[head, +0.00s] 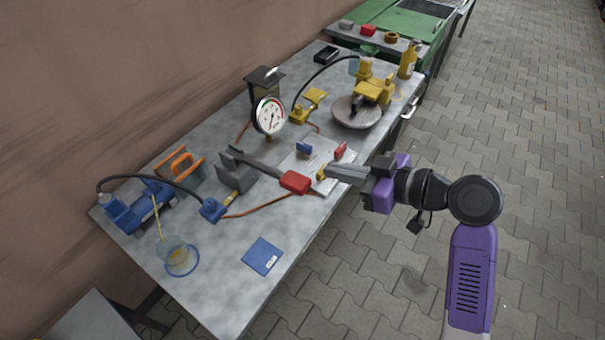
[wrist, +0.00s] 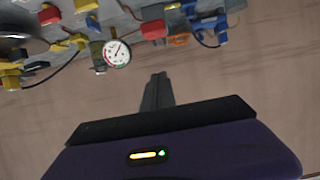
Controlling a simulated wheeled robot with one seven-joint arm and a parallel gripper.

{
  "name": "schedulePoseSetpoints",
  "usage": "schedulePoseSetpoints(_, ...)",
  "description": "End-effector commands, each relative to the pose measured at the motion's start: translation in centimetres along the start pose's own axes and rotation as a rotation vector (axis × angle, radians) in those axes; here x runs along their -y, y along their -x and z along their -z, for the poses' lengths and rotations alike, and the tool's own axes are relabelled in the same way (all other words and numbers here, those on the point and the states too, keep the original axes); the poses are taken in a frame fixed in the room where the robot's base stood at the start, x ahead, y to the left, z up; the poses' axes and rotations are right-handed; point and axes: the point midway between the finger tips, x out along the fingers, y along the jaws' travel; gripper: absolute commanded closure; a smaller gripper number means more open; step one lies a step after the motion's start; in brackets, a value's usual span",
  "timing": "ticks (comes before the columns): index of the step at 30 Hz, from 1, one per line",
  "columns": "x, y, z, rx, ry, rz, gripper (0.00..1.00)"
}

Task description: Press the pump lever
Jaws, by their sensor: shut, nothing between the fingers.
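The pump lever (head: 257,167) is a dark bar that slopes down to the right from the grey pump block (head: 236,172) and ends in a red grip (head: 295,182). My gripper (head: 329,172) is shut and empty. In the head view its fingertips are just right of the red grip, with a small gap in the picture; I cannot tell their height over it. In the wrist view my shut fingers (wrist: 157,84) point up toward the bench, and the red grip (wrist: 154,29) lies beyond the tips. The pressure gauge (head: 269,116) has a white dial; it also shows in the wrist view (wrist: 117,53).
The grey bench (head: 215,306) also holds a blue hand pump (head: 140,207), a glass jar (head: 177,257), a blue booklet (head: 262,257) and a yellow device (head: 373,86) on a round plate. A white sheet with small blocks lies beside the grip. Paved floor (head: 530,180) is clear at right.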

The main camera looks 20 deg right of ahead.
Motion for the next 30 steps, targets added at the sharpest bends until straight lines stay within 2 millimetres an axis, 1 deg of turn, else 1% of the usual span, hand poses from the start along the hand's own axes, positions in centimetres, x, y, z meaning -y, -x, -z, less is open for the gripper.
schedulePoseSetpoints(5, 0.1, -2.1, 0.1, 0.001, -0.001, 0.004, 1.00)
schedulePoseSetpoints(17, 0.1, -9.8, 0.2, 0.000, 0.000, 0.003, 1.00)
schedulePoseSetpoints(21, 0.1, -10.2, -2.0, 0.003, -0.003, 0.001, 1.00)
schedulePoseSetpoints(24, 0.0, -10.5, -3.0, 0.002, -0.002, 0.001, 1.00)
schedulePoseSetpoints(30, 0.0, -10.7, -3.8, -0.001, 0.000, -0.001, 1.00)
